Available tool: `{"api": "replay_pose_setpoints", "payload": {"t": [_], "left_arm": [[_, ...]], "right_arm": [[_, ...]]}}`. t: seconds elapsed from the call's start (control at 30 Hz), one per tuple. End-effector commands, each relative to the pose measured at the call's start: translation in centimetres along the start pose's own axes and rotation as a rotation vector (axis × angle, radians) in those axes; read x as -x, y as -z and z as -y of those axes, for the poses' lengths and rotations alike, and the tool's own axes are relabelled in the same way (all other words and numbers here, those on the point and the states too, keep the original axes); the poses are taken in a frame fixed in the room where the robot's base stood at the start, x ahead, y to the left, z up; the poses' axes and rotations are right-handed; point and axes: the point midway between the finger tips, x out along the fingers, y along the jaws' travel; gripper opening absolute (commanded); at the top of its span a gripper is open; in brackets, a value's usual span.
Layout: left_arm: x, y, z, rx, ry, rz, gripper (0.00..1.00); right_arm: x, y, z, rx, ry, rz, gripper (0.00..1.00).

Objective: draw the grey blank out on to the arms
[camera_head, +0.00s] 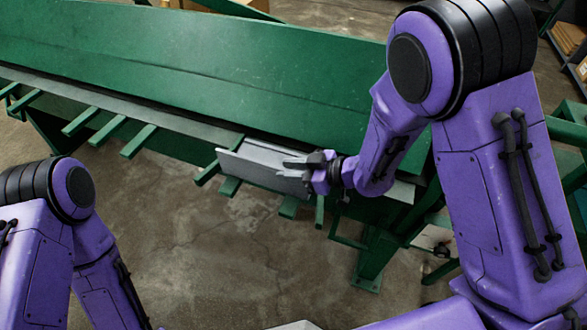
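The grey blank (252,169) is a folded-looking light metal piece at the front edge of the green machine. It rests over the green support arms (138,141) that stick out from the machine's front, its left end out past the edge. My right gripper (291,165) is at the blank's right end, its fingers pointing left across it. The fingers overlap the blank in view; whether they are closed on it cannot be told. My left arm enters at lower left, and its gripper is out of view.
The green machine (190,58) with a long sloping panel spans the back. A grey ledge (100,100) runs along its front. Green legs and braces (371,260) stand below right. Bare concrete floor (200,240) is open in front. Shelving with boxes (568,38) is at far right.

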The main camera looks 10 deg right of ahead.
Motion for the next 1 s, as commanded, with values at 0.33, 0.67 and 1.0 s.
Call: {"api": "replay_pose_setpoints", "payload": {"t": [0.33,0.67,1.0], "left_arm": [[-0.1,0.0,0.0,0.0,0.0,0.0,0.43],[-1.1,-0.5,-0.1,0.0,0.0,0.0,0.43],[-1.4,-0.6,-0.1,0.0,0.0,0.0,0.43]], "right_arm": [[0.3,-0.1,-0.1,-0.001,-0.003,0.0,0.44],[6.4,-0.1,-0.1,-0.001,-0.008,-0.002,0.44],[10.6,0.0,0.0,0.0,-0.003,0.0,0.44]]}}
